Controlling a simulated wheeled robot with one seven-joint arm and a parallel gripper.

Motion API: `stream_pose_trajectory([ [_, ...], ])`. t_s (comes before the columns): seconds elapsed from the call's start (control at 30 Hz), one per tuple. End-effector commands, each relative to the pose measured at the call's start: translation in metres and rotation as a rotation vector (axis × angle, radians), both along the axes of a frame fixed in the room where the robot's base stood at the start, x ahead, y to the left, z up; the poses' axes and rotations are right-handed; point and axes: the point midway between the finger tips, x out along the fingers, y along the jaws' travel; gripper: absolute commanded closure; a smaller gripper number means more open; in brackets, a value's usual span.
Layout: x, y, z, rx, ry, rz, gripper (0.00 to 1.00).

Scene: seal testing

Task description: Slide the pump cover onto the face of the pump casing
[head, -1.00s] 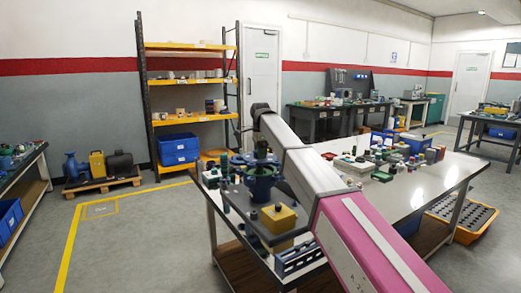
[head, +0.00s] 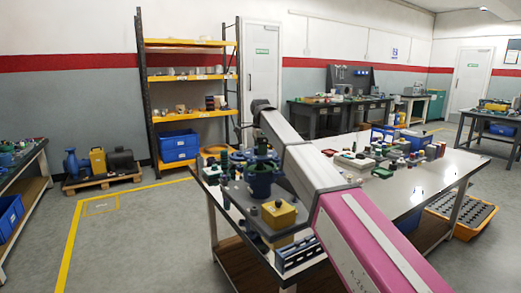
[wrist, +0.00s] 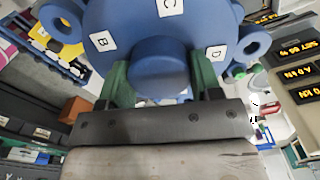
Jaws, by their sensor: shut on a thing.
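The pump cover (wrist: 165,22) is a blue round part with side ears and white labels B, C and D in the wrist view. My gripper (wrist: 162,72) is shut on its round central boss, one green fingertip on each side. In the head view, my gripper (head: 262,148) points down over a blue body on the near left bench. The pump casing (head: 261,186) seems to be the lower blue part there, below the cover. Whether the two touch cannot be told at this size. The cover hides the casing in the wrist view.
A yellow block (head: 279,213) stands just in front of the blue parts, and small bottles and parts crowd around them. Several small items lie along the bench's far side. The bench top (head: 425,185) is clear at right.

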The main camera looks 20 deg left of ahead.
Motion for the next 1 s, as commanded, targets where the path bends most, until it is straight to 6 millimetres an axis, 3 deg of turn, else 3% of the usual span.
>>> stream_pose_trajectory([
  [0.43,0.0,0.0,-0.016,0.0,0.0,0.0,0.89],
  [1.0,0.0,0.0,-0.02,0.0,0.0,0.0,0.89],
])
